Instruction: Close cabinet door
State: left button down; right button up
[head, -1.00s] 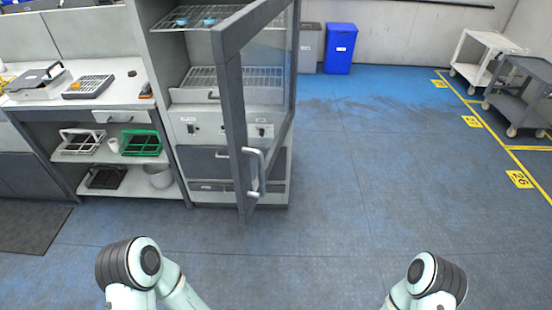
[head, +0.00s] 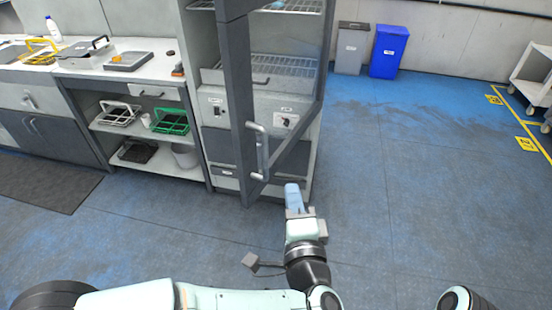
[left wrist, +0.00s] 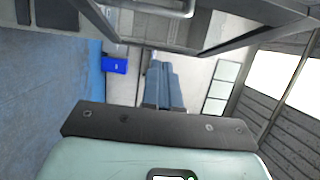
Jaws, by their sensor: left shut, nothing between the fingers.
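The cabinet (head: 312,160) has a grey-framed glass door (head: 237,100) that stands open, swung out toward me. A silver handle (head: 258,152) is on the door's outer face, near its free edge. My left gripper (head: 292,190) is shut and empty, just right of the lower part of the door in the head view. In the left wrist view its blue fingers (left wrist: 164,85) are together, and the door handle (left wrist: 165,8) shows at the top edge. I cannot tell whether the gripper touches the door. My right gripper is not in view.
A workbench (head: 110,85) with shelves stands left of the cabinet. A grey bin (head: 351,48) and a blue bin (head: 389,50) are by the back wall, and a white cart (head: 535,72) is at far right. The floor (head: 420,170) right of the cabinet is clear.

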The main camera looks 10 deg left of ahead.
pick_arm(q)
jog(key=a+b+x, duration=0.1)
jog(key=a+x, duration=0.1)
jog(key=x, duration=1)
jog(key=shift+s+a+b, duration=0.3)
jog(key=shift+s+a, duration=0.05)
jog(key=shift+a, duration=0.1)
